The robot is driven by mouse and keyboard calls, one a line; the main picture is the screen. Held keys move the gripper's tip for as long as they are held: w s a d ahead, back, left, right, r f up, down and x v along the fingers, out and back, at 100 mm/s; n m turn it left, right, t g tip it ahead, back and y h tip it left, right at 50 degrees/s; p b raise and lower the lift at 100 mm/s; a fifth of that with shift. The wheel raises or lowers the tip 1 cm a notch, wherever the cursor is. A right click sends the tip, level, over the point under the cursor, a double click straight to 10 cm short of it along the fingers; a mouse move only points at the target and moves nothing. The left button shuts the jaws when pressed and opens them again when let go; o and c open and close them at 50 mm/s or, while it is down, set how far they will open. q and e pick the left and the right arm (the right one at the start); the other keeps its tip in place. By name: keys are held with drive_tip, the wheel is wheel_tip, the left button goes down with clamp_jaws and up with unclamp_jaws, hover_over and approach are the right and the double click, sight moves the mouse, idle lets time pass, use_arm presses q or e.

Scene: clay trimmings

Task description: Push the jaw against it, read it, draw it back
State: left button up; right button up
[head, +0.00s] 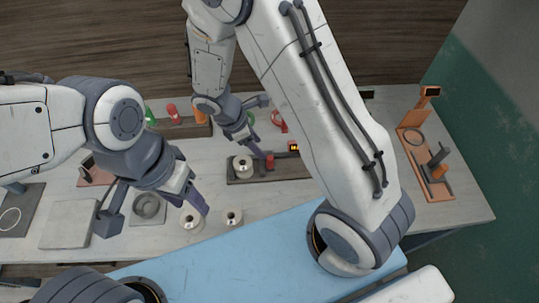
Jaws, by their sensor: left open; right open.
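A dark gauge base (283,172) lies at the middle of the table, with a small lit display (293,146) at its back. A pale spool-like piece (243,166) stands upright on its left part. A small red jaw (269,161) stands just right of the piece; I cannot tell whether they touch. My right gripper (264,128) is open above and behind the gauge, one finger pointing down close to the piece and the red jaw.
Two more pale spools (191,219) (232,217) stand in front of the gauge. A grey round dish (148,206) sits to their left. A rack (183,128) with coloured items is at the back left. An orange stand (438,186) is at the right. My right arm hides the table's centre right.

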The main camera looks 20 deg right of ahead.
sight(269, 158)
drive_tip(key=x, duration=1)
drive_tip(key=shift+f, duration=0.1)
drive_tip(key=shift+c, duration=0.3)
clamp_jaws()
idle(0.9)
